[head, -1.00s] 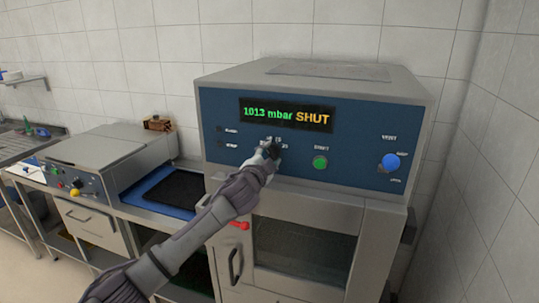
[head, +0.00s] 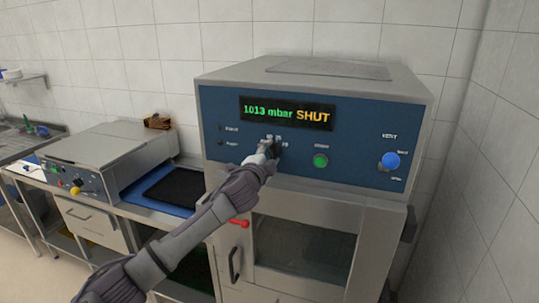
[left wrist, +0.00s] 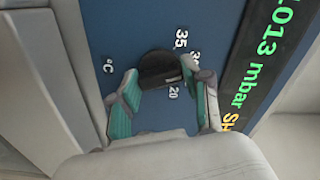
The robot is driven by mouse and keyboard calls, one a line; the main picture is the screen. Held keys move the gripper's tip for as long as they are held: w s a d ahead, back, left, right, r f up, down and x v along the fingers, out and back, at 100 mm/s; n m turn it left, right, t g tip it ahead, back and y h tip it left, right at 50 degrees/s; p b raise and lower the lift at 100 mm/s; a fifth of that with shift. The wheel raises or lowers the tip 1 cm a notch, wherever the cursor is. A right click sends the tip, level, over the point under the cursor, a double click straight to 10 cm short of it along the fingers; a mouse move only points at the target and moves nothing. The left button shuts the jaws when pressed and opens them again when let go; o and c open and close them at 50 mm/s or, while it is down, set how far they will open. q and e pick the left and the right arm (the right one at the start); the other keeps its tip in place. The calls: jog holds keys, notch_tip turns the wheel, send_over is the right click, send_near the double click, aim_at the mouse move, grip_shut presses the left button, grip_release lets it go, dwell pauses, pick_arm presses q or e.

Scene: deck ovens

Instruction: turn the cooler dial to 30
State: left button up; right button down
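The cooler dial (left wrist: 158,69) is a black round knob on the blue panel, with °C, 35, 30 and 20 printed around it. Its pale mark (left wrist: 172,78) points to the lower right in the left wrist view, near the 20 side; its exact reading is unclear. My left gripper (left wrist: 163,77) is open with its green-padded fingers on either side of the dial. Contact is unclear. In the head view my left gripper (head: 268,151) is at the panel below the display (head: 286,114) and hides the dial. My right gripper is not in view.
A green button (head: 320,160) sits right of my gripper, and a blue vent knob (head: 390,161) farther right. The oven door (head: 304,254) is below. A blue tray (head: 151,194) with a black mat lies on the counter at left. A tiled wall is close on the right.

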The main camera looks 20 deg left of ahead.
pick_arm(q)
jog(key=o, duration=0.4)
jog(key=shift+d, duration=0.1)
jog(key=shift+s+f, duration=0.1)
jog(key=shift+s, duration=0.35)
jog(key=s, duration=1.1)
jog(key=shift+s+a, duration=0.1)
jog(key=shift+a, duration=0.1)
